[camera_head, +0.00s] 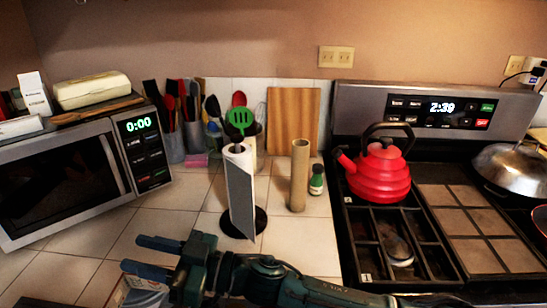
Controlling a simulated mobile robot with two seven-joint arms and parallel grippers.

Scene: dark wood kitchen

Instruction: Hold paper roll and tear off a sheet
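The paper roll (241,195) stands upright on a holder with a round black base (256,222) on the white tiled counter. It shows a white top and a grey side face. My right gripper (131,254) is low in the view, in front of the roll and to its left. Its two fingers point left and are apart, with nothing seen between them. It does not touch the roll. I do not make out my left gripper.
A microwave (75,178) is at the left. Utensil holders and a cutting board (293,112) are behind. A stove with a red kettle (380,172) is at the right.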

